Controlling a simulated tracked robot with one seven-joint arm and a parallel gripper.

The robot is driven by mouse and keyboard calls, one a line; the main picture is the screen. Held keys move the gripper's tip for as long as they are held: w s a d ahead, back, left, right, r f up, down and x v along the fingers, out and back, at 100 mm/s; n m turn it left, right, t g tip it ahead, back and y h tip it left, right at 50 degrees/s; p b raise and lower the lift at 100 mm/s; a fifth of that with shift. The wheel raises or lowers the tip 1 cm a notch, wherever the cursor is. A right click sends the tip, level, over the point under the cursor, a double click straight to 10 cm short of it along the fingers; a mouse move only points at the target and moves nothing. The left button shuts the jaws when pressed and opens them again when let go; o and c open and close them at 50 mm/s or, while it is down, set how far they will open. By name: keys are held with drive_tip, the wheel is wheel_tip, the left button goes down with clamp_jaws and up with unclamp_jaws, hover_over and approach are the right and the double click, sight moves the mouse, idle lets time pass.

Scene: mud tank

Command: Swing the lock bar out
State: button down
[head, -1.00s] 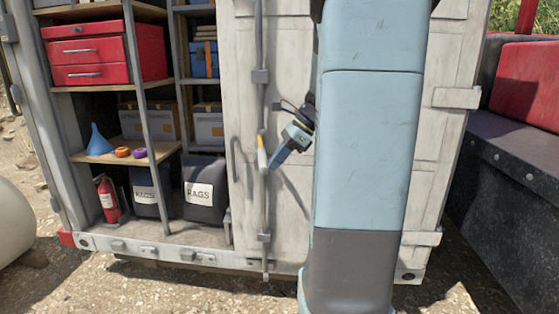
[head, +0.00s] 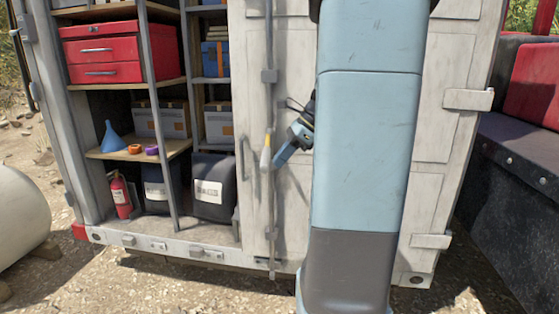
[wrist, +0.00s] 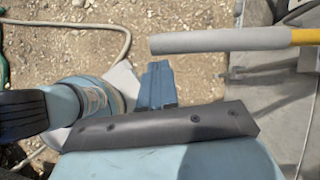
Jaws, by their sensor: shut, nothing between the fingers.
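The lock bar (head: 271,205) is a vertical grey rod on the white container door. Its handle (head: 265,155), with a yellow part and a pale part, sits at mid height and lies close to the rod. In the wrist view the handle (wrist: 215,41) crosses the upper right as a grey sleeve with a yellow end. My gripper (head: 278,164), blue, is shut and empty just right of the handle. In the wrist view its fingertips (wrist: 157,68) lie just short of the sleeve's grey end, with a narrow gap in the picture. Contact cannot be told.
Left of the door are open shelves with a red toolbox (head: 103,60), a blue funnel (head: 112,138), a fire extinguisher (head: 120,195) and rag bins (head: 213,187). A fixed pull handle (head: 242,160) is left of the rod. My arm hides part of the door. Gravel ground lies in front.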

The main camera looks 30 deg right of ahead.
drive_tip(key=s+d+f+v, duration=0.1)
drive_tip(key=v, duration=1.1)
drive_tip(key=shift+s, duration=0.2)
